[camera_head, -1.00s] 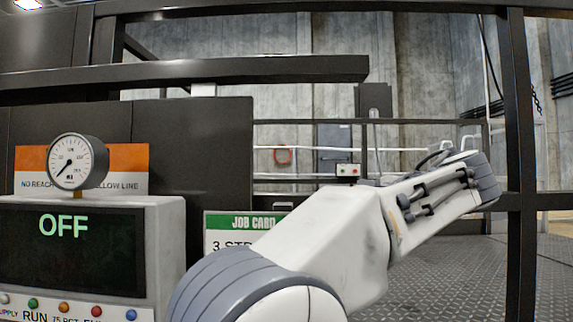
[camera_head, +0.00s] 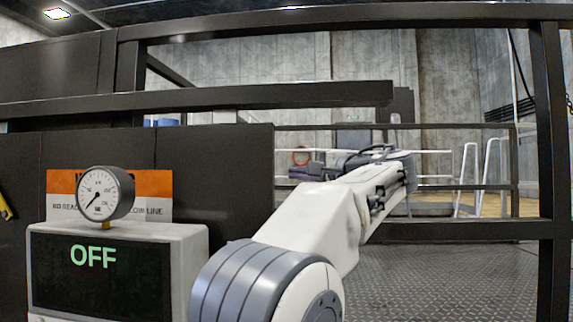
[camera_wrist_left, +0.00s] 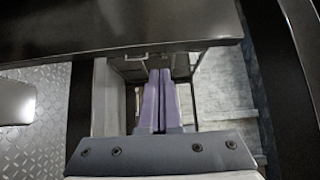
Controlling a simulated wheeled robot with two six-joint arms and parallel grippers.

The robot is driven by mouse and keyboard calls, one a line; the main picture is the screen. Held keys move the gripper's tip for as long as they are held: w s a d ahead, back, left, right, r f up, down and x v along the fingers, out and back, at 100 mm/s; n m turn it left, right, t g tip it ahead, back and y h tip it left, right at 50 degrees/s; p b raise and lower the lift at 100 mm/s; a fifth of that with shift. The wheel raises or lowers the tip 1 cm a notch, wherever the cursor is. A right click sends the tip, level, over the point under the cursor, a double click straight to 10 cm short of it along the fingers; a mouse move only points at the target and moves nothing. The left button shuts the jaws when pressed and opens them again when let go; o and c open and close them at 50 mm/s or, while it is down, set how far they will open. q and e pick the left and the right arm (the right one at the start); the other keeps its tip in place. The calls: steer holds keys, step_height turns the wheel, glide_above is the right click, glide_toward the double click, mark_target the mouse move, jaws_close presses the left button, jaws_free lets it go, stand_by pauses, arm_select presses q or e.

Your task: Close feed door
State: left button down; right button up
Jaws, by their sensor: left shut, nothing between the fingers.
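My left gripper (camera_head: 293,172) shows small past the upper end of my raised arm in the camera head view, its purple fingers to the left of the wrist. In the left wrist view its fingers (camera_wrist_left: 160,75) are shut together and empty, directed at a narrow framed opening. A thin handle (camera_wrist_left: 145,55) lies just beyond the tips, under a wide dark beam (camera_wrist_left: 120,28); I cannot tell whether they touch. I cannot clearly tell which part is the feed door or how far open it is. My right gripper is in neither view.
A control box (camera_head: 190,260) reading OFF and a pressure gauge (camera_head: 105,193) stand at left, before a dark panel (camera_head: 215,170) with an orange warning sign (camera_head: 150,183). A dark bar (camera_head: 250,96) runs above my arm. A black post (camera_head: 553,170) stands at right. Tread-plate floor (camera_head: 440,280) is clear.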

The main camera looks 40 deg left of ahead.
arm_select(q)
steer(key=shift+s+a+p, duration=0.4)
steer(key=shift+s+a, duration=0.45)
steer(key=shift+a, duration=0.3)
